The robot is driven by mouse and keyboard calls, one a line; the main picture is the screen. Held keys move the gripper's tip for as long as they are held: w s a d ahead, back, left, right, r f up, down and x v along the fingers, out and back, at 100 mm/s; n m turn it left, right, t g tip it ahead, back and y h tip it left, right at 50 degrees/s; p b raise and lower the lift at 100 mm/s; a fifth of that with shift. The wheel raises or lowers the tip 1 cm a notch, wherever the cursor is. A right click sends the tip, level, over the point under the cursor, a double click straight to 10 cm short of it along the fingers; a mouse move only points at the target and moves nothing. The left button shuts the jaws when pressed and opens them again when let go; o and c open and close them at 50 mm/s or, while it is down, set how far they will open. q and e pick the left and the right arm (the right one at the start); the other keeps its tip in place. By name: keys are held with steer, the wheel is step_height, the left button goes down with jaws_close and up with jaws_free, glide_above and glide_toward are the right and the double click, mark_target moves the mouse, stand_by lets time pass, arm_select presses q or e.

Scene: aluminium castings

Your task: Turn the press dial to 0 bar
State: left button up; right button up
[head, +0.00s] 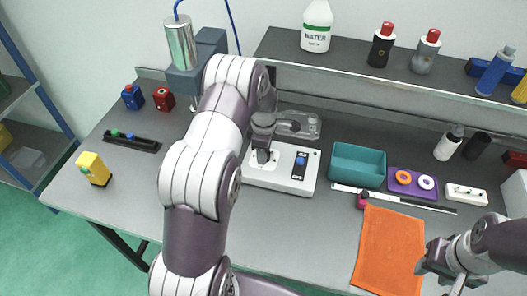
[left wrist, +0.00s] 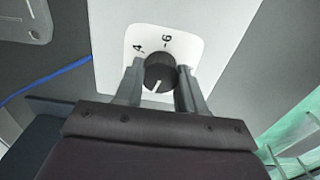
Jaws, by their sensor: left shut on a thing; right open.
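The press dial (left wrist: 159,72) is a round black knob with a white pointer line, on a white plate (left wrist: 140,35) with the marks 4 and 6 showing. In the left wrist view the pointer is turned toward my gripper's body, away from those two marks; the rest of the scale is hidden. My left gripper (head: 262,156) has a finger on each side of the knob and is shut on it; it also shows in the left wrist view (left wrist: 159,82). In the head view the gripper covers the dial. My right gripper (head: 440,264) is open at the lower right.
Bottles stand on the shelf (head: 345,55) behind.

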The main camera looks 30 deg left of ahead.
arm_select(q)
steer(key=shift+w+r+n, duration=0.15)
steer(key=shift+n, duration=0.45)
steer(key=shift+w+r+n, duration=0.1)
steer(key=shift+n, duration=0.8)
steer(key=o, duration=0.8)
steer(key=shift+o, duration=1.3)
steer(key=shift+s+d+f, duration=0.1)
